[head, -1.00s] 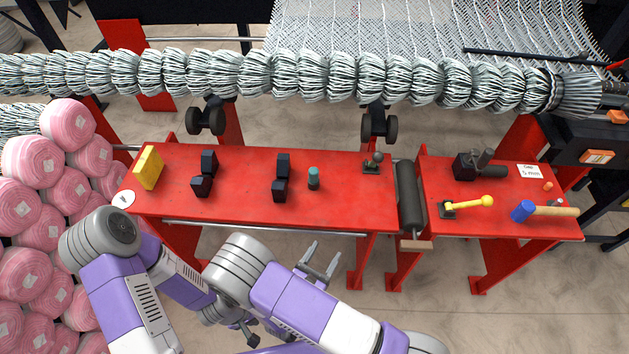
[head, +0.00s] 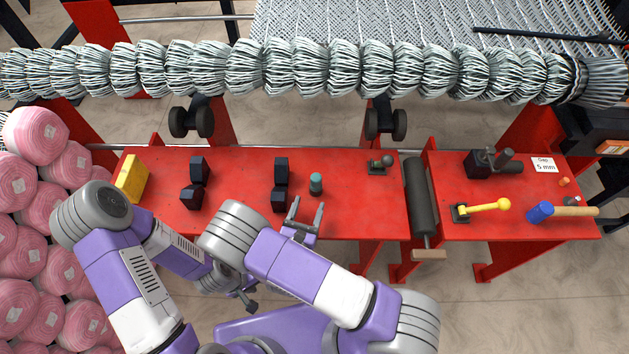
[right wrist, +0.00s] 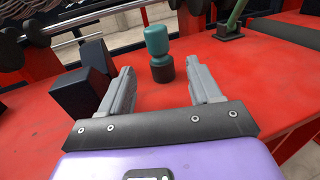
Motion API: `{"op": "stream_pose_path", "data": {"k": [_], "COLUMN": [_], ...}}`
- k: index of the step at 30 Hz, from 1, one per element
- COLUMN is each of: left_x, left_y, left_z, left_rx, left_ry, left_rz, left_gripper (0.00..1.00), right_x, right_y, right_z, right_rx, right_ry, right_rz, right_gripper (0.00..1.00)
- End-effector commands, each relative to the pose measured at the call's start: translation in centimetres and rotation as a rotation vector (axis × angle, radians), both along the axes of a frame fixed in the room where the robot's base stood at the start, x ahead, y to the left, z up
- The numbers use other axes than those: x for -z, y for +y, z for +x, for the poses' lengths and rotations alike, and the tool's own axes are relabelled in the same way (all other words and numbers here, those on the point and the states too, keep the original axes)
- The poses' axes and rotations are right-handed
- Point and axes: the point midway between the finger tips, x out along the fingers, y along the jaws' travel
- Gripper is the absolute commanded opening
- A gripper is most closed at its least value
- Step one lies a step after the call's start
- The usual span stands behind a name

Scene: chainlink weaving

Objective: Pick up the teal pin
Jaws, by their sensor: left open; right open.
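The teal pin (head: 316,184) stands upright on the red table (head: 240,215), with a teal top and a dark lower part. In the right wrist view the teal pin (right wrist: 158,45) is just beyond the fingertips, between their lines and a little left of centre. My right gripper (head: 305,212) is open and empty at the table's front edge, in front of the pin and not touching it. It also shows in the right wrist view (right wrist: 165,78). My left gripper (head: 247,295) is low in front of the table, partly hidden by my right arm; it is open.
Black blocks (head: 280,184) stand left of the pin, close to the right gripper's left finger. A yellow block (head: 132,179) is at the table's left end. A small lever fixture (head: 380,165) and a dark roller (head: 419,200) lie to the right. A woven roll spans the back.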

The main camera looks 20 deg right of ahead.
Motion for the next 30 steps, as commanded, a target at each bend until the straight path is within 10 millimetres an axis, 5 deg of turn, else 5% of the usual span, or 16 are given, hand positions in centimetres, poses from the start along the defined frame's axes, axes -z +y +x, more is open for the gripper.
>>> {"op": "stream_pose_path", "data": {"k": [19,28,30], "left_x": [1.8,1.8,1.8], "left_y": [0.0,0.0,0.0], "left_z": [0.0,0.0,0.0], "left_rx": [0.0,0.0,0.0], "left_ry": [-0.001,-0.001,-0.001], "left_rz": [0.0,0.0,0.0], "left_gripper": [0.43,0.43,0.43], "right_x": [0.3,0.1,0.1], "right_y": [-4.0,-4.3,-4.3], "right_z": [7.0,7.6,7.5], "right_rx": [0.003,0.0,0.0], "right_ry": [-0.001,0.001,0.001], "right_rz": [0.001,0.0,0.0], "right_gripper": [0.63,0.63,0.55]}}
